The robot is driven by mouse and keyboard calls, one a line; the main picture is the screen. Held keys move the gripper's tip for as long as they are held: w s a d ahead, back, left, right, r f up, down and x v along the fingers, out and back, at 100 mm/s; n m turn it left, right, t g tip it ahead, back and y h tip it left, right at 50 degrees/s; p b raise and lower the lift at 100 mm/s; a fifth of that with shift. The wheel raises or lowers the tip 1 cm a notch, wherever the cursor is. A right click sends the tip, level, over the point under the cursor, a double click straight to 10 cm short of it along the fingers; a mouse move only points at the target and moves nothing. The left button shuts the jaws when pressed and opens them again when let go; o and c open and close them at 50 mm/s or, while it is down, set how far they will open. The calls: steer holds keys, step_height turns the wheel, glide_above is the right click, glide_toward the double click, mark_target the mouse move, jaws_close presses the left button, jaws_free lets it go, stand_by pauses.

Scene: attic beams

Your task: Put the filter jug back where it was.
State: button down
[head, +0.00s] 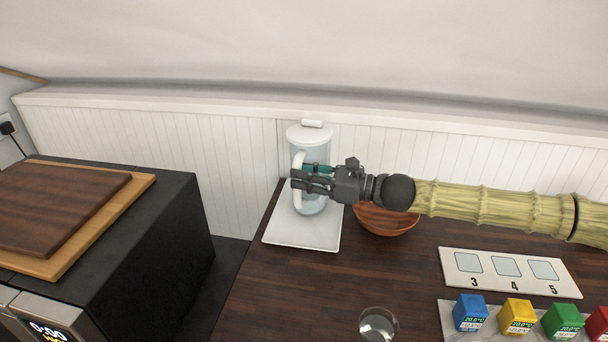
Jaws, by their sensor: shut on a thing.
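The filter jug (311,140) is a clear jug with a white lid and a white handle on its left side. It stands upright over a white square tray (290,237) at the left end of the dark wooden counter. I cannot tell whether its base touches the tray. My gripper (298,182) reaches in from the right and is shut on the jug at its handle, hiding part of the jug's middle.
A brown bowl (388,222) sits just right of the tray, under my arm. A drinking glass (378,325) stands at the front. A numbered panel (510,272) and coloured blocks (471,312) lie at the right. A black microwave (150,235) with cutting boards (65,205) is left, across a gap.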

steer(key=shift+w+f, duration=0.1)
steer(key=shift+w, duration=0.05)
stand_by(0.3)
steer(key=c, duration=1.8)
jaws_free()
steer(key=shift+f, duration=0.15)
steer(key=o, duration=0.4)
steer(key=shift+o, duration=0.2)
